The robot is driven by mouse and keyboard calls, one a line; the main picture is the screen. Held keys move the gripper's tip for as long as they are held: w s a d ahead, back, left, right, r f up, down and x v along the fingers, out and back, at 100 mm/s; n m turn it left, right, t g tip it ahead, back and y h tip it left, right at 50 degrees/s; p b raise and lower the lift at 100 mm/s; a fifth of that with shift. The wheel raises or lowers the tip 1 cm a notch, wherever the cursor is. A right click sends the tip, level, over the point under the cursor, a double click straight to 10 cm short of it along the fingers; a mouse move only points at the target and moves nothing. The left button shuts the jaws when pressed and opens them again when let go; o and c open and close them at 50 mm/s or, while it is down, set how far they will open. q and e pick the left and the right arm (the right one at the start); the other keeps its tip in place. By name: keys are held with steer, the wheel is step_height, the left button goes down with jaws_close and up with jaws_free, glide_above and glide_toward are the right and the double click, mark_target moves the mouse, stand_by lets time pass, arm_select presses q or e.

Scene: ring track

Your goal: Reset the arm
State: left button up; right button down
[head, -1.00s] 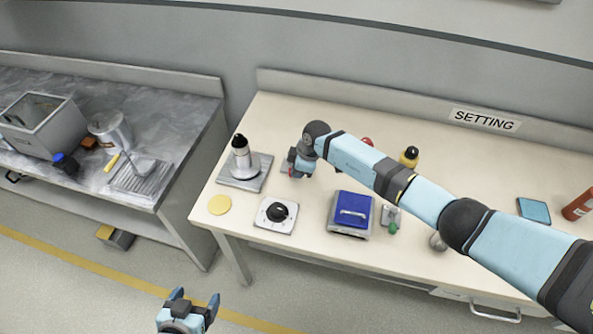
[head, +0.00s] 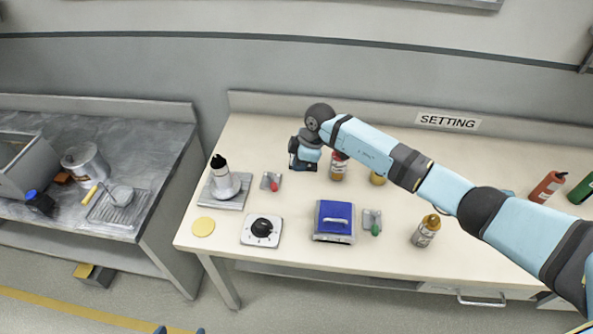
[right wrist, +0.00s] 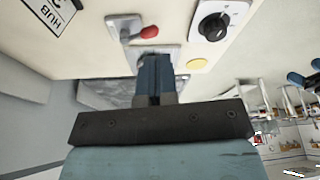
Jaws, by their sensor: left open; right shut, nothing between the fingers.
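My right arm reaches in from the right over the cream table (head: 300,262). Its gripper (head: 302,166) hangs above the back of the table, right of a small grey plate with a red lever (head: 272,182). In the right wrist view the fingers (right wrist: 153,70) are together with nothing between them. The red lever (right wrist: 148,32) lies beyond the fingertips there, apart from them. Only the two fingertips of my left gripper (head: 180,331) show at the bottom edge of the head view, spread apart, with nothing seen between them.
A metal flask on a plate (head: 225,182), a yellow disc (head: 203,227), a black dial (head: 262,228), a blue-lidded box (head: 334,221) and a green-lever plate (head: 372,220) stand on the table. Bottles (head: 426,231) stand near my right arm. A grey counter is at left.

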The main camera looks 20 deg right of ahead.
steer(key=shift+d, duration=0.1)
stand_by(0.4)
steer(key=s+a+r+t+y, duration=0.3)
steer(key=s+a+t+y, duration=0.3)
steer(key=s+a+y, duration=0.8)
steer(key=s+d+f+m+t+h, duration=0.2)
steer(key=s+d+f+m+h, duration=0.4)
steer(key=s, duration=0.4)
steer(key=s+d+f+m+t+h, duration=0.2)
steer(key=s+d+f+m+h, duration=0.4)
steer(key=s+d+h, duration=0.2)
steer(key=shift+s+d+m+p, duration=0.3)
steer(key=shift+s+d+p, duration=0.15)
steer(key=shift+s+d, duration=0.65)
